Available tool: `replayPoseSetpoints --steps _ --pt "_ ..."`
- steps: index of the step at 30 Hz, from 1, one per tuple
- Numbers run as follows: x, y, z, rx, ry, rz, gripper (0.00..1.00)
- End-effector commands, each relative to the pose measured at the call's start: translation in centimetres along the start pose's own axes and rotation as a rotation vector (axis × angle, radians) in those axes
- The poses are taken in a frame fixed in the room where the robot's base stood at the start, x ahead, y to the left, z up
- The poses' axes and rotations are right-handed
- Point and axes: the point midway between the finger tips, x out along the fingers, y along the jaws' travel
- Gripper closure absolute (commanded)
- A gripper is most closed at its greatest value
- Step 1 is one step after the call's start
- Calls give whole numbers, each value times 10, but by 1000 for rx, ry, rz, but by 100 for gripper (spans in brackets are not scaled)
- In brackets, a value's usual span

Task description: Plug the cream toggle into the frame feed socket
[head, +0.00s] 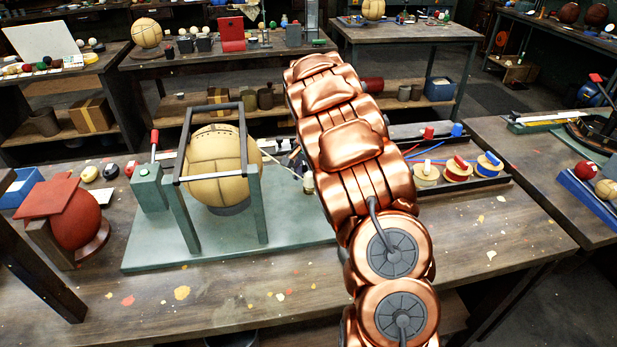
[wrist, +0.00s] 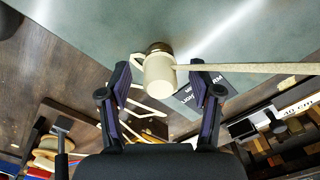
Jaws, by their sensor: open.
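The cream toggle (wrist: 160,75) is a short cylinder in the middle of the wrist view. A pale cord (wrist: 250,68) runs from it to the right. Its far end meets a dark brass ring (wrist: 158,47), apparently the feed socket, on the grey-green base; how deep it sits I cannot tell. My gripper (wrist: 160,72) is open, with one finger on each side of the toggle and visible gaps. The dark frame (head: 185,135) stands around a tan leather ball (head: 217,170) on the grey-green base (head: 185,250).
A red ball stand (head: 75,215) and a green box with a red lever (head: 148,187) are at left. A black tray (head: 495,180) with cream spools (head: 457,172) and cables is right of my arm. The front of the bench is clear.

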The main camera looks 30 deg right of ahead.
Motion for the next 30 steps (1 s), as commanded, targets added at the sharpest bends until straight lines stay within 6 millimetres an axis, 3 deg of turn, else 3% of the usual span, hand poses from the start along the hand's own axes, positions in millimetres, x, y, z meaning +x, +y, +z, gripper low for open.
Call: replayPoseSetpoints --steps 7,21,30 --pt "-18 -1 -1 -1 4 -3 36" --pt "-101 -1 0 0 1 -1 36" --pt "-120 0 0 0 1 -1 36"
